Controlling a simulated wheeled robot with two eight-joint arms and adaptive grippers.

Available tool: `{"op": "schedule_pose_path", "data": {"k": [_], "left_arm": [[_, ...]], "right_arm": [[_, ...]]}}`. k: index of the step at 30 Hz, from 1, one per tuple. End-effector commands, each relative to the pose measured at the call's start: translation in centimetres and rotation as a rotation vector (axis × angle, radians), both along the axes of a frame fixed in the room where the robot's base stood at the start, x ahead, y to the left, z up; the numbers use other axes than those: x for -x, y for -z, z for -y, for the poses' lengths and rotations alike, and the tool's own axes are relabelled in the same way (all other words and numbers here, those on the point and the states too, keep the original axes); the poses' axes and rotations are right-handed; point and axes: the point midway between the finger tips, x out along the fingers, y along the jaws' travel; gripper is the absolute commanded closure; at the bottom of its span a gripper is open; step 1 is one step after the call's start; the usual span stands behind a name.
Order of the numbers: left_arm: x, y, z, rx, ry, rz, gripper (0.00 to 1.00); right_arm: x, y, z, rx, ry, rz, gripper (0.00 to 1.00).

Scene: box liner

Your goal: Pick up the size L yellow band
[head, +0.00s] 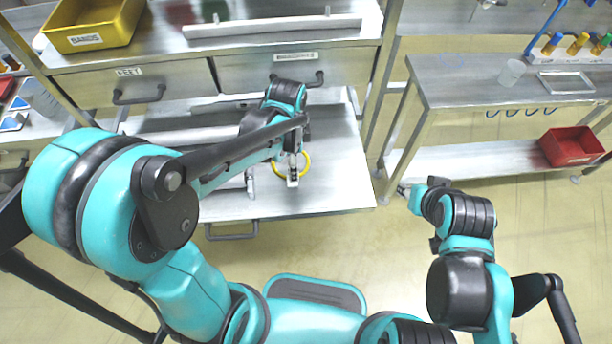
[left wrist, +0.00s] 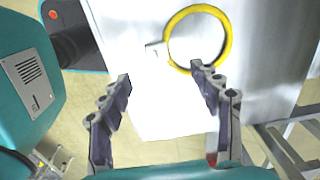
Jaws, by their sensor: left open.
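The yellow band (head: 308,163) is a ring on the bare metal surface of a pulled-out drawer (head: 335,190), partly hidden by my left gripper in the head view. It shows almost whole in the left wrist view (left wrist: 229,38), beside a small pale tag. I cannot read a size on it. My left gripper (head: 271,184) is open and empty over the drawer. In the left wrist view (left wrist: 160,75), its right fingertip overlaps the band's near rim; I cannot tell whether they touch. The other finger is left of the band. My right gripper (head: 403,188) is near the right bench, its jaws unclear.
A cabinet with two labelled closed drawers (head: 262,70) stands behind the open drawer. A yellow bin (head: 92,24) and a long metal bar (head: 270,27) are on top. At right, a metal bench (head: 470,85) has a red bin (head: 570,146) on its lower shelf.

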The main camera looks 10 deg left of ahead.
Motion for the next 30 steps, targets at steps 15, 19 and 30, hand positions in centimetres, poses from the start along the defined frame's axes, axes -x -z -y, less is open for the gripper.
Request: {"op": "schedule_pose_path", "data": {"k": [15,19,30], "left_arm": [[0.1,5.9,-0.4,-0.001,0.015,-0.007,0.36],[0.1,7.8,-0.5,-0.001,0.015,-0.007,0.36],[0.1,7.9,-0.5,-0.002,0.014,-0.006,0.66]], "right_arm": [[0.0,2.9,0.0,0.0,0.0,0.0,0.6],[0.0,3.8,0.0,0.0,0.0,0.0,0.6],[0.0,3.7,0.0,0.0,0.0,0.0,0.6]]}}
